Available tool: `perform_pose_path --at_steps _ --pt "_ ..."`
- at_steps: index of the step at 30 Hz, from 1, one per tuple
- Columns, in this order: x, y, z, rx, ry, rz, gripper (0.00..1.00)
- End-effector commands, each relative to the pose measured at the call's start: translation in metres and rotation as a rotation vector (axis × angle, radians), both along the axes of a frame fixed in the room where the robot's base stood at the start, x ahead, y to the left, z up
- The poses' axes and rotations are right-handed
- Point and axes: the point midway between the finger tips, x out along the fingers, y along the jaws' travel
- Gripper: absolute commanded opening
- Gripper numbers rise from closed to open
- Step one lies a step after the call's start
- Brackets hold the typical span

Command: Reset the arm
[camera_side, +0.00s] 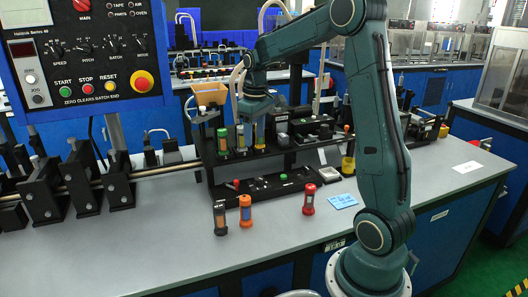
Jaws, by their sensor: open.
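My teal arm (384,130) rises from its base at the right, and its forearm reaches left over the bench. My gripper (257,122) points down over the black rack (230,168), close to a cylinder with a yellow base (259,143). It is open. The fingertips are small and dark here, and I cannot tell whether they touch that cylinder.
Cylinders with a dark cap (220,218), an orange cap (245,211) and a red cap (309,200) stand on the grey bench (170,245). A blue card (342,201) lies near them. A control panel (85,55) and black clamps (80,180) fill the left.

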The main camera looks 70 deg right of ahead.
Motion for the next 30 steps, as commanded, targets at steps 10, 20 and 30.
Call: perform_pose_path --at_steps 10,20,30 --pt "-0.030 0.080 0.046 -0.044 -0.106 0.027 0.50" --pt "-0.076 0.143 0.068 -0.060 -0.213 0.049 0.50" --pt "-0.130 0.192 0.071 -0.049 -0.328 0.073 0.50"
